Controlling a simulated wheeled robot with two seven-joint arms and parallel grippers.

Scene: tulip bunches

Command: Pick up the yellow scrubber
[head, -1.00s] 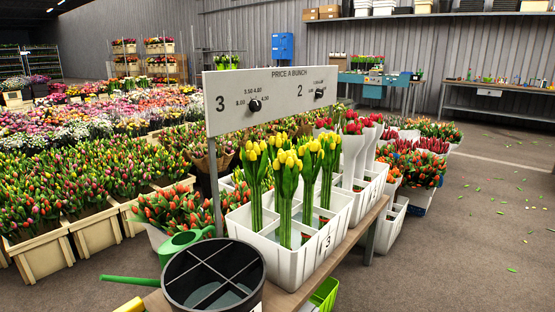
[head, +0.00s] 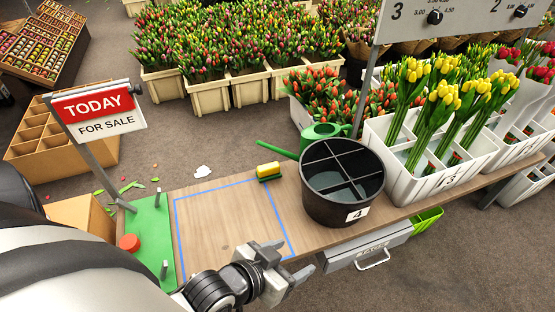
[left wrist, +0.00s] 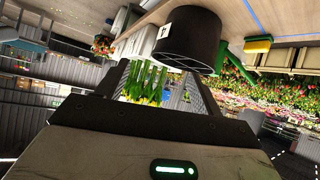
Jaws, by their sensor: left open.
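The yellow scrubber (head: 268,169) lies on the wooden bench (head: 222,210), on the far side beside the black bucket. It has a yellow upper part and a dark green lower part. It also shows in the left wrist view (left wrist: 257,45), right of the bucket. My left gripper (head: 288,264) is at the bench's front edge, nearer to me than the scrubber and well apart from it. Its jaws are open, and I see nothing held between them; they also show in the left wrist view (left wrist: 162,85). My right gripper is not in view.
The black divided bucket (head: 342,182), marked 4, stands right of the scrubber. A green watering can (head: 319,133) is behind. White crates (head: 428,180) hold yellow tulips. A blue outline (head: 231,183) marks clear bench. A sale sign (head: 98,112) and green board (head: 150,235) are left.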

